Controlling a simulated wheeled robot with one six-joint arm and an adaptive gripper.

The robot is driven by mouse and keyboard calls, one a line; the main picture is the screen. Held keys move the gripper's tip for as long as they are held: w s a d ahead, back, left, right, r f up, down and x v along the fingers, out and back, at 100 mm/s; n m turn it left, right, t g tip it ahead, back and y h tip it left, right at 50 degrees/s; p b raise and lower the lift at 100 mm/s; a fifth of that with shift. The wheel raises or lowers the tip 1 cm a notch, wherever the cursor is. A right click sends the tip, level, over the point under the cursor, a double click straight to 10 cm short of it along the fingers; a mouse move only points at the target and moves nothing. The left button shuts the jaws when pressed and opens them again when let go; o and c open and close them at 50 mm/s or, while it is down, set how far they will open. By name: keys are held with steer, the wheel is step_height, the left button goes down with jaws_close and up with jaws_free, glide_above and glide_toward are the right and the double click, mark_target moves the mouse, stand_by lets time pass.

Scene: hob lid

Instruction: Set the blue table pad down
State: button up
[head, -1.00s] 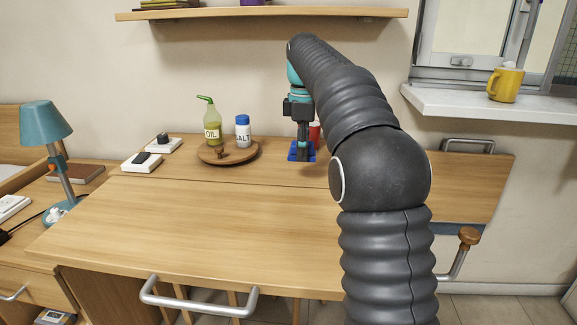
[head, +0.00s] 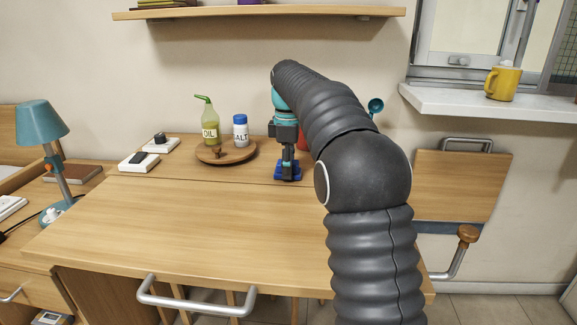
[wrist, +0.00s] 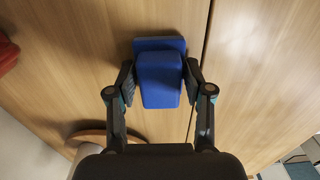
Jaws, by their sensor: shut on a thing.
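The blue table pad (head: 290,173) is at the back of the wooden table (head: 190,215), just right of the round tray. In the wrist view the blue pad (wrist: 161,80) shows as a raised block with a wider flat part behind it. My gripper (head: 288,160) points down over it. In the wrist view my gripper (wrist: 160,82) has one finger on each side of the block, shut on it. The pad is at or very close to the tabletop; I cannot tell whether it touches.
The round wooden tray (head: 243,155) holds an oil bottle (head: 209,128) and a salt jar (head: 241,131). A red object (head: 303,140) is partly hidden behind my arm. White boxes (head: 140,161) stand at the back left. The front and middle of the table are clear.

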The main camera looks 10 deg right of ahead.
steer(key=o, duration=1)
steer(key=shift+f, duration=0.15)
step_height(320, 180, up, 12)
steer(key=shift+r+p, duration=0.15)
steer(key=shift+p, duration=0.2)
